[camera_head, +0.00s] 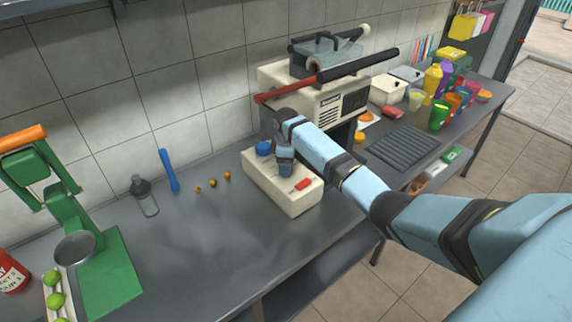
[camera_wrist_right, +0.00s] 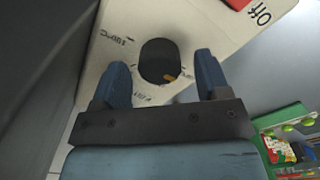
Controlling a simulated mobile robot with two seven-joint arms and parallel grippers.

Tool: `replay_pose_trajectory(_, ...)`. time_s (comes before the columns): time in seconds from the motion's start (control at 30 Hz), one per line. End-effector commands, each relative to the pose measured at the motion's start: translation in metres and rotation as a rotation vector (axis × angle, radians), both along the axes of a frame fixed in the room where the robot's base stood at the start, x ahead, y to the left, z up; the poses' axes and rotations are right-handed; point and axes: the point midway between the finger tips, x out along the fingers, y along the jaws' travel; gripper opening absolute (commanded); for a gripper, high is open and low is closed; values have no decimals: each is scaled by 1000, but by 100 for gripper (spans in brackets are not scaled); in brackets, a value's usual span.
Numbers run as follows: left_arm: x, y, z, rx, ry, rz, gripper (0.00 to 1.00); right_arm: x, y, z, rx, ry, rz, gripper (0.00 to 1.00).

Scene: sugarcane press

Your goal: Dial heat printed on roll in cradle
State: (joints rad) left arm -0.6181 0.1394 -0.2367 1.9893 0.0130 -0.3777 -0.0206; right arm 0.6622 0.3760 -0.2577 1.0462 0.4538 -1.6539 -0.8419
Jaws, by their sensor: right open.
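A cream control box (camera_head: 259,184) sits on the grey counter, with a red switch (camera_head: 303,184) on top. In the right wrist view, a dark round dial (camera_wrist_right: 160,58) with an orange mark stands on the cream panel, with printed temperature labels around it; one seems to read 100°C. My right gripper (camera_head: 285,165) is over the box. Its two blue fingers (camera_wrist_right: 163,85) are open, one on each side of the dial; contact cannot be told. In the head view it hides part of the box top. A pale roll (camera_head: 318,65) rests in the metal cradle (camera_head: 335,50); its print is unreadable. My left gripper is not in view.
A red-and-black rod (camera_head: 330,75) lies across the cream machine (camera_head: 275,77) behind the box. The counter's middle front is clear.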

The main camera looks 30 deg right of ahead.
Motion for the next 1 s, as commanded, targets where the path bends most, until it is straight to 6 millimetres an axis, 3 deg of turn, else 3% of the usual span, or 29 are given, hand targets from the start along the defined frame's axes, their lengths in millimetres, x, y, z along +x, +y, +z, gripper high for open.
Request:
replay_pose_trajectory(0.37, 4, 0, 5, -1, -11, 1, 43, 0, 0, -8, -1, 1, 1, 69)
replay_pose_trajectory(0.6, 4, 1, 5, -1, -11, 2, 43, 0, 0, -8, -1, 1, 1, 20)
replay_pose_trajectory(1.0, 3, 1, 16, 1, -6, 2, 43, 0, 1, -5, 0, 1, -67, 20)
